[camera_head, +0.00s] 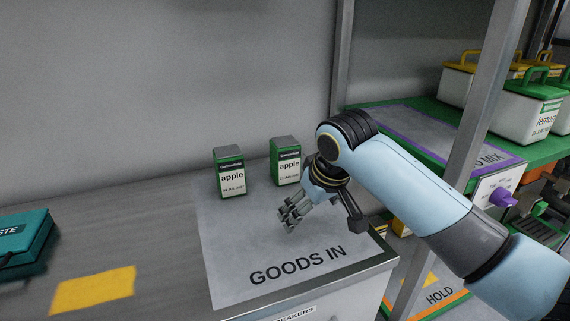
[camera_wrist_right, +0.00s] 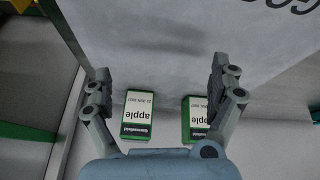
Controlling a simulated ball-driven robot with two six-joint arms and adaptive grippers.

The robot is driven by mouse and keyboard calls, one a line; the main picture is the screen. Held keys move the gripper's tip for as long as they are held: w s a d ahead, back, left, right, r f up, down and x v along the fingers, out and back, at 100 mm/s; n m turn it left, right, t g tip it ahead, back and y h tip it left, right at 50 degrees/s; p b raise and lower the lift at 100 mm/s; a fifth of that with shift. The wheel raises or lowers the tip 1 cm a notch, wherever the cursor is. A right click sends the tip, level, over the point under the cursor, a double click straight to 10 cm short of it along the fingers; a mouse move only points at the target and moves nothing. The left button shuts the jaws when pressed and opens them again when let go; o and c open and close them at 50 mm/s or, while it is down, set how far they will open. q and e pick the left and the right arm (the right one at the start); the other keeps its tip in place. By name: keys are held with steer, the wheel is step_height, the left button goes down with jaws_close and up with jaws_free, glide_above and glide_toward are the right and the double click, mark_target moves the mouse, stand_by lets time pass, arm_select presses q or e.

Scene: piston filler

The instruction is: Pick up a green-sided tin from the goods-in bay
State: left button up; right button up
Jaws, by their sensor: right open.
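Two green-sided tins with white "apple" labels stand upright on the grey GOODS IN mat (camera_head: 240,270). The left tin (camera_head: 230,172) and the right tin (camera_head: 285,160) stand near the back of the mat, a gap between them. My right gripper (camera_head: 293,212) is over the mat, in front of the right tin, open and empty. In the right wrist view the open fingers (camera_wrist_right: 165,85) stand wide apart, with one tin (camera_wrist_right: 137,114) between them and the other tin (camera_wrist_right: 196,117) close to the right-hand finger, partly hidden by it. My left gripper is not in view.
A teal box marked WASTE (camera_head: 25,240) and a yellow patch (camera_head: 93,290) are on the counter at left. A metal shelf post (camera_head: 470,110) and a green shelf with white lidded containers (camera_head: 525,108) stand at right. The wall is behind the tins.

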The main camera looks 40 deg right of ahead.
steer(key=m+t, duration=0.1)
steer(key=m, duration=0.1)
glide_toward(290, 147)
step_height(290, 147, down, 3)
steer(key=x, duration=0.2)
steer(key=b+x, duration=0.1)
steer(key=w+b+x, duration=0.1)
steer(key=x, duration=0.1)
steer(key=shift+w, duration=0.15)
steer(key=shift+w+d+f+t+b, duration=0.1)
steer(key=shift+w+t+b, duration=0.1)
steer(key=shift+t+b, duration=0.1)
steer(key=shift+w+f, duration=0.15)
steer(key=shift+f, duration=0.15)
steer(key=b+x, duration=0.2)
steer(key=x, duration=0.1)
steer(key=shift+f+b, duration=0.1)
steer(key=shift+b, duration=0.2)
steer(key=shift+w+d+f, duration=0.15)
steer(key=shift+w+f, duration=0.25)
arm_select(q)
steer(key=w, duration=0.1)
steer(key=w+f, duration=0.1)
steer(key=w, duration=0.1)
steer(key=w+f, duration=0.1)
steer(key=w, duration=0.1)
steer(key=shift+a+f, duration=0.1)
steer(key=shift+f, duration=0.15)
arm_select(e)
steer(key=shift+c, duration=0.2)
